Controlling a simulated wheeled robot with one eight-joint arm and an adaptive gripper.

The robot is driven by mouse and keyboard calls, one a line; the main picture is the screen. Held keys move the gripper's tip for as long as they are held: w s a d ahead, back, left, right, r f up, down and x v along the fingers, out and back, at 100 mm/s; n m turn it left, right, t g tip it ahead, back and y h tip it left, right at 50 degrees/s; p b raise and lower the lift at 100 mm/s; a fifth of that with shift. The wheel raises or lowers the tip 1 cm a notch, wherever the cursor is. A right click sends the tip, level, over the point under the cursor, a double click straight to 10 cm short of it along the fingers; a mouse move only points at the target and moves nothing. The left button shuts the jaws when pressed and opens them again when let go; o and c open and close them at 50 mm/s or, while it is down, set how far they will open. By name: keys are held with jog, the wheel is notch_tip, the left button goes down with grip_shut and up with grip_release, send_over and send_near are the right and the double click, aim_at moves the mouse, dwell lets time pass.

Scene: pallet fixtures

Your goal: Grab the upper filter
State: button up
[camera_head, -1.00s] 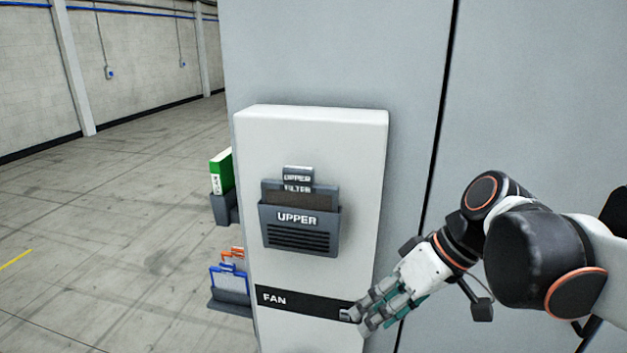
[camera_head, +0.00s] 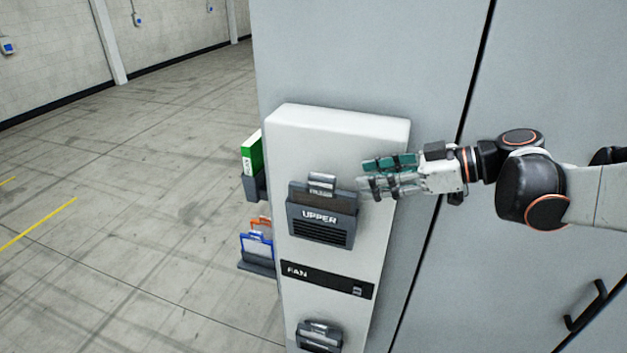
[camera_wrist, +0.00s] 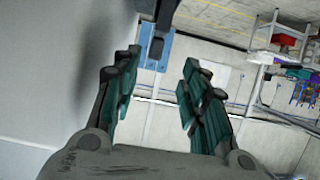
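The upper filter (camera_head: 322,188) is a dark, brownish panel with a grey labelled tab on top. It sits upright in the dark grey slotted holder marked UPPER (camera_head: 320,228) on the front of a white cabinet unit. My gripper (camera_head: 364,178) is just right of the filter, at about the height of its tab, pointing left. In the wrist view my gripper (camera_wrist: 160,62) has its green-padded fingers spread apart with nothing held between them. A dark piece shows at the top of that view beyond the fingers; I cannot tell whether it is the filter's tab.
The white cabinet unit (camera_head: 385,135) has a black FAN strip (camera_head: 325,278) and a second dark holder (camera_head: 320,335) below. A green binder (camera_head: 251,155) and a blue-framed clipboard (camera_head: 257,247) sit in side racks at left. Open floor (camera_head: 130,230) lies further left.

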send_near(309, 186)
jog(key=shift+w+a+f, duration=0.55)
jog(key=shift+a+f, duration=0.2)
jog(key=shift+a, duration=0.1)
jog(key=shift+w+p+x, duration=0.15)
jog(key=shift+p+x, duration=0.25)
jog(key=shift+x, duration=1)
jog(key=shift+w+p+x, duration=0.15)
jog(key=shift+p+x, duration=0.25)
jog(key=shift+x, duration=1)
jog(key=shift+d+r, duration=0.1)
jog(key=shift+r, duration=0.05)
grip_shut()
